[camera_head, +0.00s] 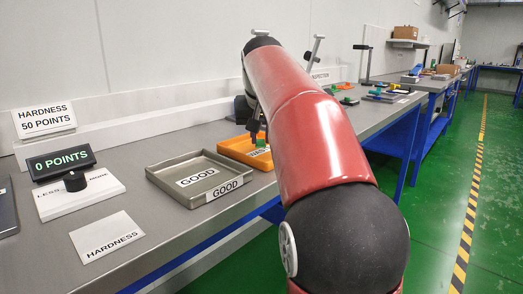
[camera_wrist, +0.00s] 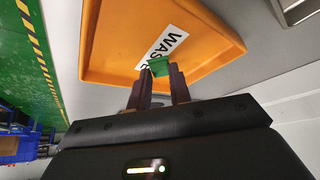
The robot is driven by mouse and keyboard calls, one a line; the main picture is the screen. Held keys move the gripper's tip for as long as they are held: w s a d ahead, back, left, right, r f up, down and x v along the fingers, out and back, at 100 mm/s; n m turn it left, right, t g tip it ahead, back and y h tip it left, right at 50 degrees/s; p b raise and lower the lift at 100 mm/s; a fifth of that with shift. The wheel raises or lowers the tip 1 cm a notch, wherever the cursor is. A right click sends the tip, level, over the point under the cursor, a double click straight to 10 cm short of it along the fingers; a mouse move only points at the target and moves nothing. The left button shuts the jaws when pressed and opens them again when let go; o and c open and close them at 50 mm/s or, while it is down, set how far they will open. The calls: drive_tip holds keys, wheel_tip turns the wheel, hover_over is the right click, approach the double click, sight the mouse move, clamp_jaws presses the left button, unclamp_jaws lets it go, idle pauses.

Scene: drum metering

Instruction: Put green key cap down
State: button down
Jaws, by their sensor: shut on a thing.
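The green key cap (camera_wrist: 159,67) is between the fingertips of my gripper (camera_wrist: 160,76) in the wrist view. My gripper is shut on it, over the orange waste tray (camera_wrist: 112,52). In the head view the cap (camera_head: 260,143) shows small and green at the orange tray (camera_head: 232,145), partly hidden by my arm. The cap covers part of the tray's white waste label (camera_wrist: 165,46). I cannot tell whether the cap touches the tray floor.
A grey tray (camera_head: 163,178) marked GOOD stands just left of the orange tray. Further left are a dial box (camera_head: 85,199), a 0 POINTS display (camera_head: 61,162) and a HARDNESS card (camera_head: 107,237). Several small items lie farther along the bench. A green floor (camera_head: 440,200) lies right.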

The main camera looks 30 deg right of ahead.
drive_tip(key=shift+f, duration=0.8)
drive_tip(key=shift+r, duration=0.15)
drive_tip(key=c, duration=1.2)
unclamp_jaws()
drive_tip(key=shift+c, duration=0.2)
drive_tip(key=p+v, duration=0.2)
drive_tip(key=v, duration=1)
drive_tip(key=shift+p, duration=0.3)
